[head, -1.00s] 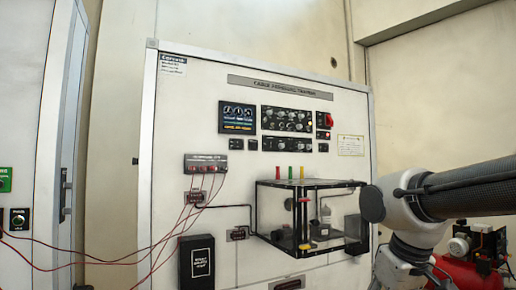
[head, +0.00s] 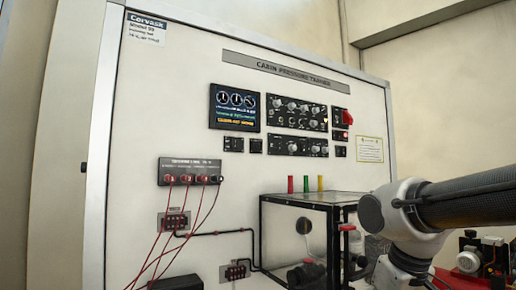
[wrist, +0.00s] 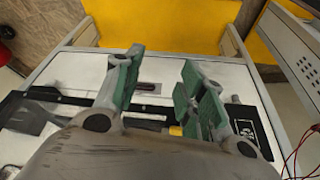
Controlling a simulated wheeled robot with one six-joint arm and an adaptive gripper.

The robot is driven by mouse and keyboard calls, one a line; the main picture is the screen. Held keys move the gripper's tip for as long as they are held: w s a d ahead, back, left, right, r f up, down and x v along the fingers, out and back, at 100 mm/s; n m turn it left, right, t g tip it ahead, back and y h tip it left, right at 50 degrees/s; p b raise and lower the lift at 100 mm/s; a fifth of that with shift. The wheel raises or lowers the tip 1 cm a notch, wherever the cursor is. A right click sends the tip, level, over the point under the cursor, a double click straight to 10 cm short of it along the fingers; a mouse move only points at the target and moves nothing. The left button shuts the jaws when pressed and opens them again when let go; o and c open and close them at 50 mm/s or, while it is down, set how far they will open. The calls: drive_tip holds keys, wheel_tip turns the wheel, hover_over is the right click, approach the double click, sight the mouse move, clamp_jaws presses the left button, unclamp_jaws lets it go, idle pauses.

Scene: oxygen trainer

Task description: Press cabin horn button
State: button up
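The cabin pressure trainer panel (head: 215,100) stands upright in front of me in the head view. It carries a lit display (head: 235,107), a large knob module (head: 294,110), a lower knob module (head: 298,145) and a red guarded switch (head: 346,117). Small black button units (head: 233,144) sit below the display, and others (head: 340,137) sit right of the knobs. Their labels are too small to read, so I cannot tell which is the horn button. My gripper (wrist: 164,78) shows in the wrist view, fingers apart and empty, away from the panel buttons.
A clear black-framed chamber (head: 300,199) juts from the lower panel, with coloured posts on top. Red leads (head: 168,228) hang from a terminal box (head: 190,171) at left. A red machine (head: 459,279) stands at lower right.

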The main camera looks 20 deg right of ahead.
clamp_jaws()
idle(1.3)
